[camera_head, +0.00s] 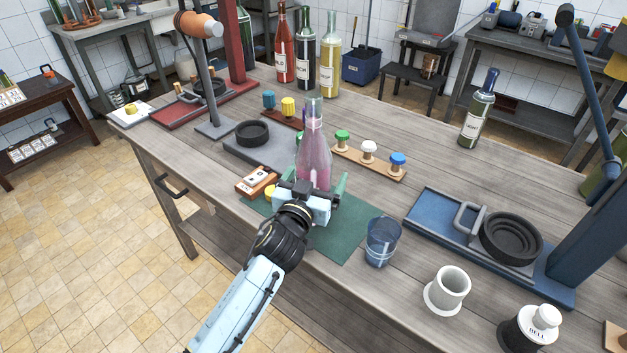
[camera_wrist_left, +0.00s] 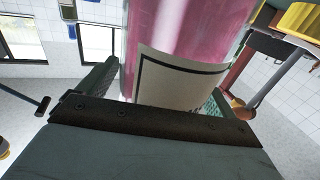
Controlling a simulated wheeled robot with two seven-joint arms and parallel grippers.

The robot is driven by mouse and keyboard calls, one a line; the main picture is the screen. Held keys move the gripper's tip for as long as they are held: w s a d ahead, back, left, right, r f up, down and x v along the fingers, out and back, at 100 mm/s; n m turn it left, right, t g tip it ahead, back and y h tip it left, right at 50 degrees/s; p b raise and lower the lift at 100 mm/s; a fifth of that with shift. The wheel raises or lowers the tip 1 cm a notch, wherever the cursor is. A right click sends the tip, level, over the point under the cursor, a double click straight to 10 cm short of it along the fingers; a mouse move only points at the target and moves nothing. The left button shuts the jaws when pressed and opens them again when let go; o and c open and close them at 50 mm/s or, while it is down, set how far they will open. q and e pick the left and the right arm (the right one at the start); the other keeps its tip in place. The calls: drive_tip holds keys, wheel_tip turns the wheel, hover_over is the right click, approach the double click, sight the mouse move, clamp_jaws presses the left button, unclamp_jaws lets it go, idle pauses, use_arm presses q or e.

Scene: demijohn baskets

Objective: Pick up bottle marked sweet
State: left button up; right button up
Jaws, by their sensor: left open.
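A clear bottle with pink contents (camera_head: 315,160) stands upright on a green mat (camera_head: 338,240). My left gripper (camera_head: 314,188) is at its lower body, open, with one finger on each side. In the left wrist view the pink bottle (camera_wrist_left: 185,35) rises between the fingers, and a pale label with a dark border (camera_wrist_left: 180,80) faces the palm; I see no readable word on it. A dark bottle with a blue top (camera_head: 477,112) stands at the right; its label is too small to read surely. My right gripper is not in view.
Red, dark and yellow bottles (camera_head: 331,62) stand at the back. A blue cup (camera_head: 382,241), a white cup (camera_head: 447,290) and a bell (camera_head: 530,328) are at the front right. Coloured stoppers (camera_head: 368,149) sit behind the pink bottle. A blue press (camera_head: 440,222) stands at the right.

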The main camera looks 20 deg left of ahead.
sight(317, 135)
use_arm(q)
drive_tip(key=c, duration=1.9)
drive_tip(key=shift+r, duration=0.2)
clamp_jaws()
drive_tip(key=shift+r, duration=0.15)
drive_tip(key=shift+r+p, duration=0.75)
drive_tip(key=shift+r, duration=1.3)
drive_tip(key=shift+r+p, duration=0.6)
drive_tip(key=shift+r, duration=2.2)
